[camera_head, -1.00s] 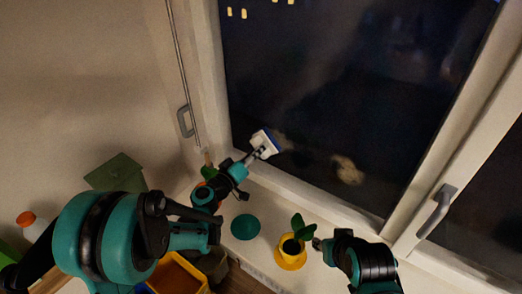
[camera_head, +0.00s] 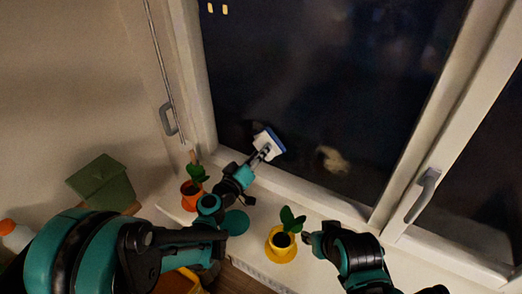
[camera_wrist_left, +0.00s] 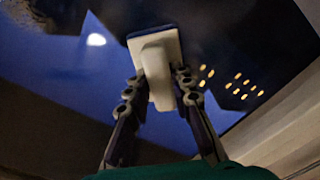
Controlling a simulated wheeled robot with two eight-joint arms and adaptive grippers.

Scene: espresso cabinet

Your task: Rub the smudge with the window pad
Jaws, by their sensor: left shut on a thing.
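The window pad is a white block with a blue edge (camera_head: 270,142). It is held up at the lower left of the dark window pane; I cannot tell whether it touches the glass. My left gripper (camera_head: 263,155) is shut on its white handle. The left wrist view shows the pad (camera_wrist_left: 152,40) between the two fingers of my left gripper (camera_wrist_left: 158,88). A pale beige smudge (camera_head: 333,160) shows on the pane to the right of the pad, apart from it. My right gripper (camera_head: 309,239) is low, beside the yellow pot; its fingers are too small to read.
On the sill are a plant in a yellow pot (camera_head: 281,246), a plant in an orange pot (camera_head: 191,194) and a teal disc (camera_head: 236,222). A green box (camera_head: 103,182) stands at the left. A window handle (camera_head: 423,193) is on the right frame.

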